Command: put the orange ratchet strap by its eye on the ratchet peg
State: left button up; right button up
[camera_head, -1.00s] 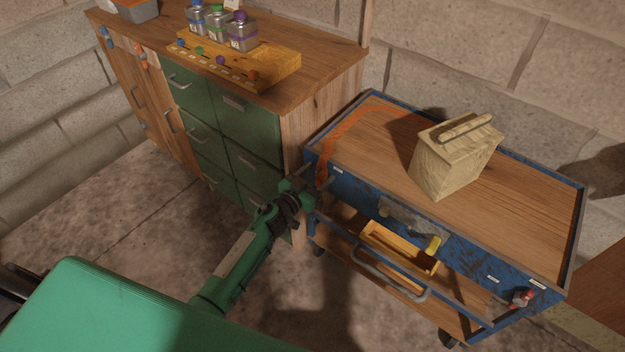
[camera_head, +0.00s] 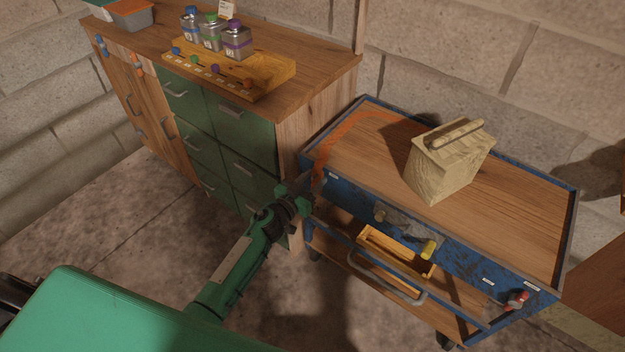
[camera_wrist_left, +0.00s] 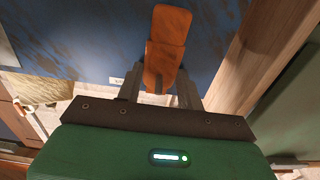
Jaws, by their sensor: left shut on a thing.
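The orange ratchet strap (camera_head: 345,130) lies along the left end of the cart top and hangs over its front left corner. In the left wrist view its orange end (camera_wrist_left: 166,45) stands between the fingers against the blue cart side. My left gripper (camera_head: 305,183) is at that corner, shut on the strap; its fingers also show in the left wrist view (camera_wrist_left: 158,90). The strap's eye and the ratchet peg cannot be made out clearly. My right gripper is not in view.
The blue cart (camera_head: 470,262) carries a pale wooden block with a handle (camera_head: 447,165). A green-drawered cabinet (camera_head: 243,150) stands close to the left, holding a bottle rack (camera_head: 270,82).

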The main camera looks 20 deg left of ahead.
pick_arm(q)
jog(key=shift+s+a+r, duration=0.1)
jog(key=shift+s+a, duration=0.05)
jog(key=shift+s, duration=0.2)
jog(key=shift+r+p+v, duration=0.2)
jog(key=shift+p+v, duration=0.75)
jog(key=shift+v, duration=0.2)
jog(key=shift+s, duration=0.1)
jog(key=shift+s+a+p, duration=0.2)
jog(key=shift+s+p, duration=0.1)
jog(key=shift+s, duration=0.2)
jog(key=shift+f, duration=0.1)
